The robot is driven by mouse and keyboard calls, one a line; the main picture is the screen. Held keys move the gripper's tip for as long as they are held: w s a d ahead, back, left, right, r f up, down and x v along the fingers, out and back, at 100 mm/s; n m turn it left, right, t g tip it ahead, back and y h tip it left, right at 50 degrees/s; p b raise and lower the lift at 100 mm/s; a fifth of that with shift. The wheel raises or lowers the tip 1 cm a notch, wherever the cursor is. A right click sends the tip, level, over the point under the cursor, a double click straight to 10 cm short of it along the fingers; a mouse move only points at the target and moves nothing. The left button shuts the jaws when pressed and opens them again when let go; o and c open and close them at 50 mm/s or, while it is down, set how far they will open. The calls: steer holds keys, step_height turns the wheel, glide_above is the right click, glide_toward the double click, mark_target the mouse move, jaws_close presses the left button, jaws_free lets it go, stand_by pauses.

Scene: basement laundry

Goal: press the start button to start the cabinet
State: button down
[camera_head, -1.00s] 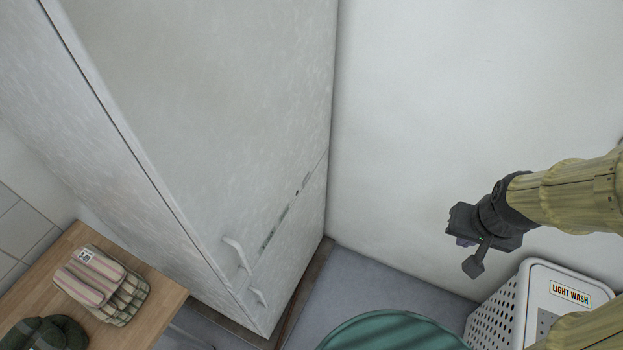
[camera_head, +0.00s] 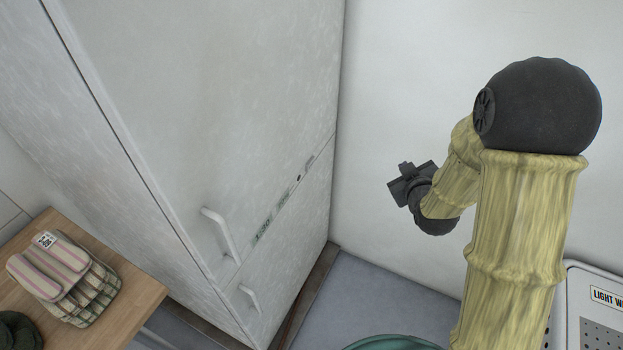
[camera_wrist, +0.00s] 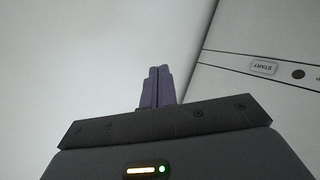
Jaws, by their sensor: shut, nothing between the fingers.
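The cabinet (camera_head: 225,120) is tall and pale grey, with a narrow control strip across its front above the lower handle. The strip carries a display (camera_head: 262,230), a small dark round spot (camera_head: 298,178) and, towards the wall, the start button (camera_head: 309,161). In the wrist view the start button (camera_wrist: 264,67) is a small light plate reading START, beside the dark spot, at upper right. My gripper (camera_head: 397,190) is in front of the white wall, right of the cabinet and apart from it. Its purple fingers (camera_wrist: 157,84) are together and empty in the wrist view.
Two handles, an upper one (camera_head: 221,234) and a lower one (camera_head: 249,298), stick out from the cabinet front. A wooden table (camera_head: 125,270) with folded striped cloth (camera_head: 65,280) stands at left. A white LIGHT WASH basket (camera_head: 590,320) and a green round thing (camera_head: 392,343) are low at right.

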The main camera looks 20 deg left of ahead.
mark_target(311, 164)
steer(key=s+a+f+n+t+y+b, duration=0.2)
steer(key=a+f+n+y+b, duration=0.5)
steer(key=a, duration=0.4)
steer(key=shift+a+f, duration=0.35)
steer(key=shift+f, duration=0.4)
steer(key=shift+a, duration=0.1)
steer(key=a, duration=0.8)
steer(key=shift+w+a+p, duration=0.3)
steer(key=shift+w+p, duration=0.1)
steer(key=shift+w, duration=0.2)
